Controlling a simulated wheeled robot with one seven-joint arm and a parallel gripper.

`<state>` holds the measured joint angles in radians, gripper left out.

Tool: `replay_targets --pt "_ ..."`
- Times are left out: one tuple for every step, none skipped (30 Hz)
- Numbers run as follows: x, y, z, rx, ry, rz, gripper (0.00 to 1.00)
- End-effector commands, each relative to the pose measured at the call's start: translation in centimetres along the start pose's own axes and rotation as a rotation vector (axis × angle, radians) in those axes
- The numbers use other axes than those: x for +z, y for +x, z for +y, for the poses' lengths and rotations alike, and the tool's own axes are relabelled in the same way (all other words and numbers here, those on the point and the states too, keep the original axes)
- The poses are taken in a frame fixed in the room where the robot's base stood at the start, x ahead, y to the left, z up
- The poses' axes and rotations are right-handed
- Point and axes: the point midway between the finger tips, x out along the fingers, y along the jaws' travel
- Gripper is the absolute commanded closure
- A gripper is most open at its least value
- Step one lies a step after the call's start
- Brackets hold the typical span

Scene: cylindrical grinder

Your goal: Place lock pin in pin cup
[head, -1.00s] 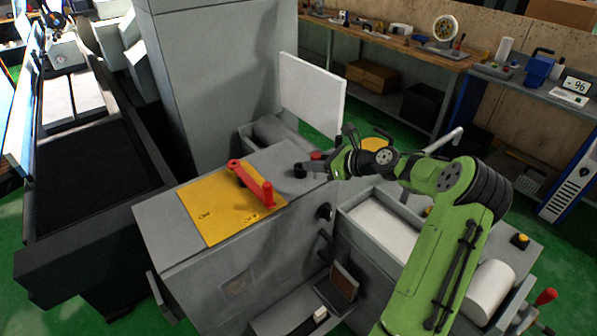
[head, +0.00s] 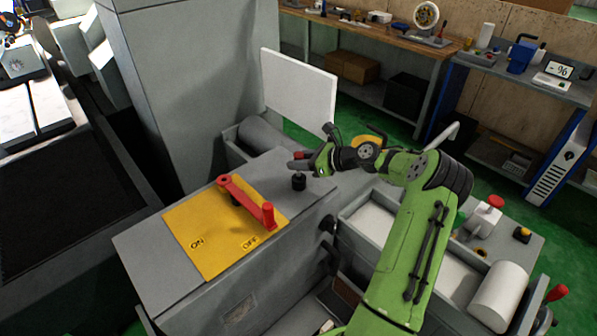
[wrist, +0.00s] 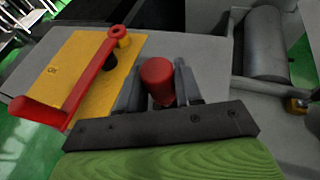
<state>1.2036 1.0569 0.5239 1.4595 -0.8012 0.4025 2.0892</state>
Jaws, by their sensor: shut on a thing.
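My gripper (wrist: 159,88) is shut on a red round-topped pin, the lock pin (wrist: 158,76), seen between the dark fingers in the wrist view. The pin's lower end is hidden. In the head view my gripper (head: 297,163) is over the back right part of the grey machine top, with the red pin top (head: 299,155) just showing. A short black cylinder (head: 299,182) stands on the machine top just below the gripper in the picture. It may be the pin cup; I cannot tell. Its gap to the pin is unclear.
A red lever (head: 246,202) lies across a yellow ON/OFF plate (head: 205,245) left of the gripper. A white upright panel (head: 300,85) stands behind. A grey tray with a cylinder (wrist: 266,45) is at the right in the wrist view.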

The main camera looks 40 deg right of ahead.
Motion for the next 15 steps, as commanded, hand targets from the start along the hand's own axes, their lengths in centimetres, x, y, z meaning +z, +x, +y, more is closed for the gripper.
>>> replay_targets --pt "-0.8 0.4 0.1 0.002 0.004 0.000 1.00" --pt "-1.3 0.6 0.1 0.003 0.004 0.001 1.00" --pt "-2.0 0.9 0.1 0.004 0.003 0.000 1.00" --pt "-2.5 1.1 0.1 0.004 0.004 -0.001 1.00" --pt "-2.8 1.3 0.1 0.003 0.003 -0.001 1.00" --pt "-3.0 1.3 0.1 0.002 0.000 -0.001 1.00" --pt "-3.0 1.3 0.1 0.001 -0.001 -0.001 1.00" --pt "-3.0 1.3 0.1 0.001 -0.002 -0.002 1.00" --pt "-3.0 1.3 0.1 0.001 -0.002 -0.001 1.00" --pt "-2.9 1.3 0.1 0.001 -0.001 -0.001 1.00" --pt "-2.9 1.3 0.1 0.001 -0.001 -0.001 1.00" --pt "-3.0 1.3 0.1 0.001 -0.001 -0.001 1.00" --pt "-3.0 1.3 0.1 0.001 0.000 -0.001 1.00" --pt "-3.1 1.4 0.1 0.001 0.000 -0.001 1.00" --pt "-3.3 1.4 0.1 0.001 0.000 -0.001 1.00"
